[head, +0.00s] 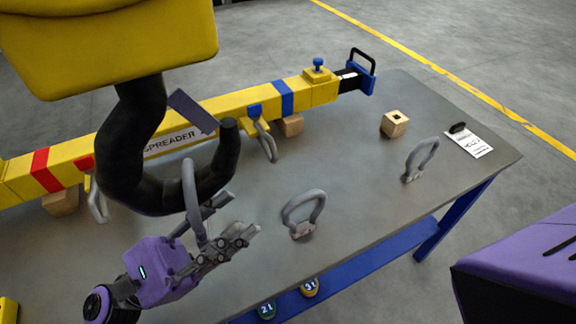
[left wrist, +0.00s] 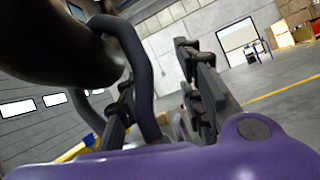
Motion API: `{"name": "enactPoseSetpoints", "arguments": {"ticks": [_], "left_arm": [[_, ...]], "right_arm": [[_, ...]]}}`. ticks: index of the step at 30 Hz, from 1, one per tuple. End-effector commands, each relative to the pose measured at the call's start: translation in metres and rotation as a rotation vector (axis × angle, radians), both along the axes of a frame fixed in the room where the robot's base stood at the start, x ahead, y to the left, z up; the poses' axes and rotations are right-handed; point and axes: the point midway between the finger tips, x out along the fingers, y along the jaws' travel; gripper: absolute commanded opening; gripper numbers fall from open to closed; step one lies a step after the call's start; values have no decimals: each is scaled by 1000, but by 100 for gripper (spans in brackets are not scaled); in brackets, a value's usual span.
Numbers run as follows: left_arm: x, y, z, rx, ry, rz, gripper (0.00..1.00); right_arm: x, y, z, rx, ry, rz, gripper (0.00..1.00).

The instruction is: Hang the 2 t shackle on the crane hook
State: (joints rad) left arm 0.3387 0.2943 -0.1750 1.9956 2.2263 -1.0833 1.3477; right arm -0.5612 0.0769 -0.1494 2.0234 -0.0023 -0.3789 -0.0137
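The black crane hook (head: 143,190) hangs from a yellow block (head: 110,45) at the upper left; it also shows in the left wrist view (left wrist: 45,45). A grey shackle (head: 190,185) is at the hook, its bow passing through the hook's opening and over its curve. The bow also shows in the left wrist view (left wrist: 138,65). My left gripper (head: 222,222) is just below the hook, its fingers apart on either side of the shackle's lower part. That lower end is largely hidden, and I cannot read its marking. My right gripper is out of view.
Two loose shackles, one nearer (head: 303,213) and one farther right (head: 422,158), are on the grey table (head: 355,215). The yellow spreader beam (head: 225,108) lies behind the hook. A wooden block (head: 394,124) and a tag sheet (head: 468,143) are at the right.

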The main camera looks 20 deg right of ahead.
Motion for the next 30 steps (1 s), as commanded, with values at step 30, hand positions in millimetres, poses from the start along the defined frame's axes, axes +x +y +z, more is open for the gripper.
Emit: {"name": "enactPoseSetpoints", "arguments": {"ticks": [30], "left_arm": [[-6,107,-54,-1,-1,0,35]], "right_arm": [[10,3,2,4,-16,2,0]]}}
